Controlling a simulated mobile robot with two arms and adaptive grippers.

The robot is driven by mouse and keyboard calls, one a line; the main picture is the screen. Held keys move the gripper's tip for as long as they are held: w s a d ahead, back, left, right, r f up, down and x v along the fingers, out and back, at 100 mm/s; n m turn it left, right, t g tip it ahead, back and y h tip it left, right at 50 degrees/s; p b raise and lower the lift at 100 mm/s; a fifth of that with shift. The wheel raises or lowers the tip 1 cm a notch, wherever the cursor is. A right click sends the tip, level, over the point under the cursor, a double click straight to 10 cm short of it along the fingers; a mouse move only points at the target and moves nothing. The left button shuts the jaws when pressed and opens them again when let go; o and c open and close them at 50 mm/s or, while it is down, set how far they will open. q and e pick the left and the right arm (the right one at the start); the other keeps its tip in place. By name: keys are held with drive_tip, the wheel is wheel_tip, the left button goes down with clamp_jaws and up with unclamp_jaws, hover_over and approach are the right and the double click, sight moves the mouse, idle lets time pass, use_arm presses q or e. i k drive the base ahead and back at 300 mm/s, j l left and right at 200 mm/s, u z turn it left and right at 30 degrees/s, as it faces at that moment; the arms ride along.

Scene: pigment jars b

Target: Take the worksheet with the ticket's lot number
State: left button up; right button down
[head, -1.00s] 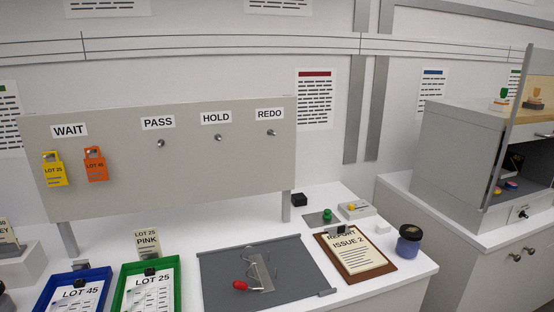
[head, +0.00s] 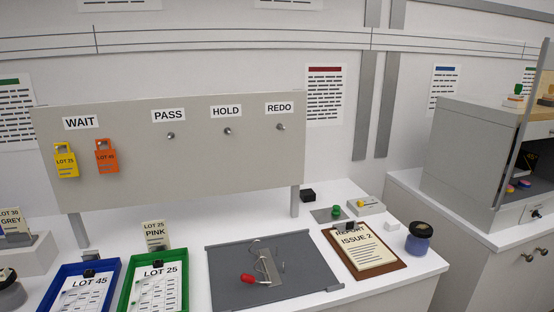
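A worksheet headed LOT 45 (head: 85,292) lies in a blue tray (head: 52,284), held by a black clip. A worksheet headed LOT 25 (head: 159,285) lies in a green tray (head: 199,275) beside it, also with a black clip. A yellow ticket marked LOT 25 (head: 66,163) and an orange ticket marked LOT 45 (head: 106,158) hang under the WAIT label (head: 80,122). A small card reading LOT 25 PINK (head: 154,234) stands behind the green tray. Neither of my grippers is in view.
The grey board (head: 215,165) has empty pegs under PASS, HOLD and REDO. A dark grey mat (head: 225,285) holds a wire piece and a red-ended tool (head: 248,278). A REPORT ISSUE 2 clipboard (head: 357,248) and a blue jar (head: 418,239) stand to the right.

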sight(158, 289)
drive_tip(key=j+z, duration=0.25)
drive_tip(key=j, duration=0.25)
drive_tip(key=k+j+z, duration=0.1)
drive_tip(key=j+z, duration=0.15)
drive_tip(key=j, duration=0.25)
drive_tip(key=k+j+z, duration=0.1)
drive_tip(key=j+z, duration=0.15)
drive_tip(key=j, duration=0.2)
